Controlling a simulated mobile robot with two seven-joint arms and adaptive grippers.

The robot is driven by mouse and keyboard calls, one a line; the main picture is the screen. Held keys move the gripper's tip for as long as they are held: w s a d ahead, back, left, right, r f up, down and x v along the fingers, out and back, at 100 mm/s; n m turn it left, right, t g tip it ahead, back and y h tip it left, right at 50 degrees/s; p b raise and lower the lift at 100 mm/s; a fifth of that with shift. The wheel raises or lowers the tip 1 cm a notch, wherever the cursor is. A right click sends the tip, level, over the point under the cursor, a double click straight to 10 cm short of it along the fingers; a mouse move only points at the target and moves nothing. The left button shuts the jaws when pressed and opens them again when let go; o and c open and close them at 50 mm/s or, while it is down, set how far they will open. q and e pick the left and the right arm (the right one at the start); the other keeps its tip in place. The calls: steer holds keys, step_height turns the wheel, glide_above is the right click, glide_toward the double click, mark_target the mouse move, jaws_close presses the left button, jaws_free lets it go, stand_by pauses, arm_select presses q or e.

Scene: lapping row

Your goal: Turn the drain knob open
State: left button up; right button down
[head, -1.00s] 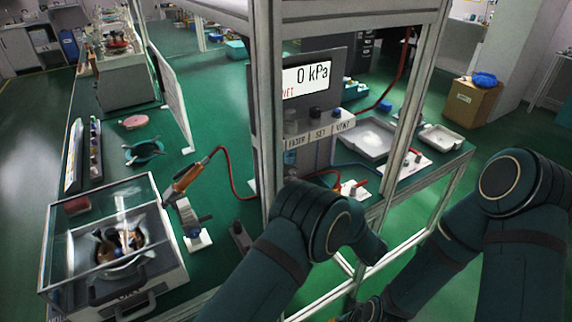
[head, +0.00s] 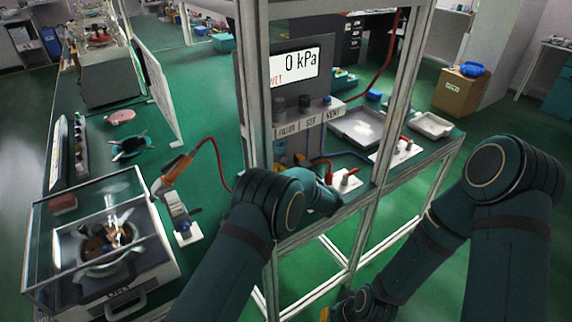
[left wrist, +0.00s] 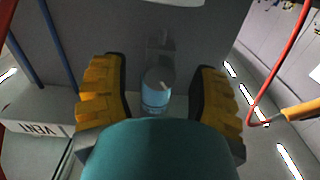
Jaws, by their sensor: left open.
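The drain knob looks to be the small grey round cap (left wrist: 158,78) on the end of a clear blue filter bowl (left wrist: 155,98). In the left wrist view, which is upside down, it stands between the yellow finger pads of my left gripper (left wrist: 161,84). The gripper is open, with a gap on both sides of the bowl. In the head view the filter bowl (head: 281,147) hangs under the FILTER label, and my left wrist hides most of the gripper. My right gripper (head: 328,313) is only partly visible at the bottom edge; its jaws cannot be made out.
The gauge display (head: 295,66) reads 0 kPa above labels FILTER, SET and VENT. A metal frame post (head: 257,100) stands close to my left arm. A red hose (left wrist: 288,60) and blue tubes run nearby. A clear-lidded machine (head: 100,240) stands at left.

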arm_select(q)
steer(key=shift+w+a, duration=0.2)
steer(key=shift+w, duration=0.15)
steer(key=shift+o, duration=0.2)
jaws_close()
steer(key=shift+n, duration=1.4)
steer(key=shift+c, duration=0.2)
jaws_free()
